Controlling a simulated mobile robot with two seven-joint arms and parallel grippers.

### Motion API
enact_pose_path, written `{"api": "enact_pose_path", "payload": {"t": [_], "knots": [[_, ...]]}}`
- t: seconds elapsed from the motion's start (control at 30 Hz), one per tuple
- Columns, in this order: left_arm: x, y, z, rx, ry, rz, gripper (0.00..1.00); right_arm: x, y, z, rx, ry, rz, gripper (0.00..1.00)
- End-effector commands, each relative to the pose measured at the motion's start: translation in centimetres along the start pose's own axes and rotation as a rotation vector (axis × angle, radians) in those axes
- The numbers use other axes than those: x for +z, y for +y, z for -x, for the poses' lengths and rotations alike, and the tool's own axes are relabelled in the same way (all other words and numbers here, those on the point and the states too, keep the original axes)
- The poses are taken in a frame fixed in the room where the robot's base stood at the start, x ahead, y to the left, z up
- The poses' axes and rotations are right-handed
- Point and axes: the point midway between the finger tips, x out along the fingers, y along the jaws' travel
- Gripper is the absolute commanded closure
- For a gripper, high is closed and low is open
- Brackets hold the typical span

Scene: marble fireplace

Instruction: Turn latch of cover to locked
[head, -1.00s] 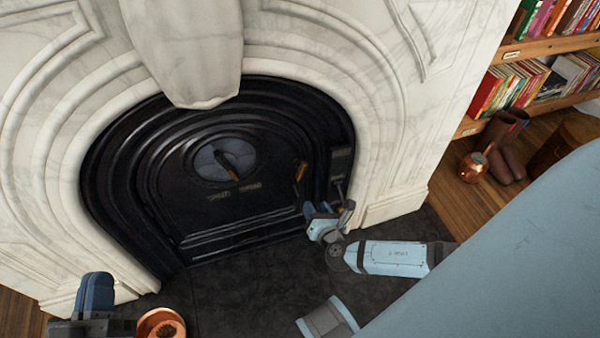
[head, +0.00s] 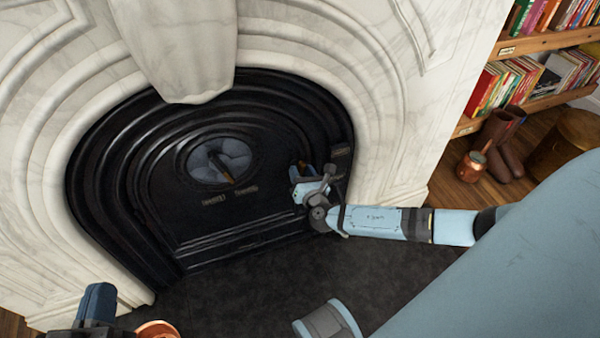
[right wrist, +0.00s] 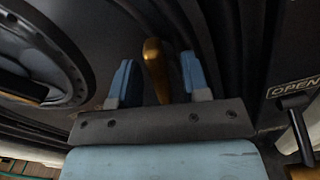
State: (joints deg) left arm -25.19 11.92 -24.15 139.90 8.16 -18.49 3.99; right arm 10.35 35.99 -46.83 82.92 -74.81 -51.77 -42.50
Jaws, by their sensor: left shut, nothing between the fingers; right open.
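The black cover (head: 235,235) closes the arched fireplace opening. A brass-coloured handle on its right side, which looks like the latch (right wrist: 155,70), stands between the fingers of my right gripper (right wrist: 160,82) in the right wrist view. The fingers are open, with a gap on each side of the handle. In the head view my right gripper (head: 312,172) is at the right side of the cover and largely hides this handle. My left gripper (head: 98,303) is shut and empty at the lower left, away from the cover.
A round vent (head: 220,160) with a brass-tipped handle sits mid-cover. Beside the cover, a plate marked OPEN (right wrist: 293,87) has a lever (right wrist: 300,130) close to my right gripper. A copper vessel (head: 157,329) is beside my left gripper. The dark hearth (head: 240,290) is mostly clear.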

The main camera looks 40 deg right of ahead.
Motion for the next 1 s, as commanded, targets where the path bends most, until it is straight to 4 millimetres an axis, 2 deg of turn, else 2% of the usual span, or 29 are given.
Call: {"api": "enact_pose_path", "payload": {"t": [0.13,0.43,0.6,0.63,1.0], "knots": [[0.41,-0.07,-0.01,0.001,-0.012,0.0,1.0,-0.01,0.04,-0.99,0.001,-0.001,-0.001,0.57],[0.42,-0.05,-0.02,0.002,-0.017,0.001,1.0,0.02,0.04,-1.14,0.0,0.0,0.0,0.57],[0.4,-0.04,-0.02,0.002,-0.016,0.001,1.0,0.01,0.04,-1.13,0.0,0.0,0.0,0.96],[0.39,-0.04,-0.02,0.002,-0.016,0.001,1.0,0.01,0.04,-1.13,0.0,0.0,0.0,1.0],[0.68,-0.09,0.0,0.002,-0.02,0.001,1.0,-0.23,0.5,-0.98,0.0,0.001,-0.023,1.0]]}}
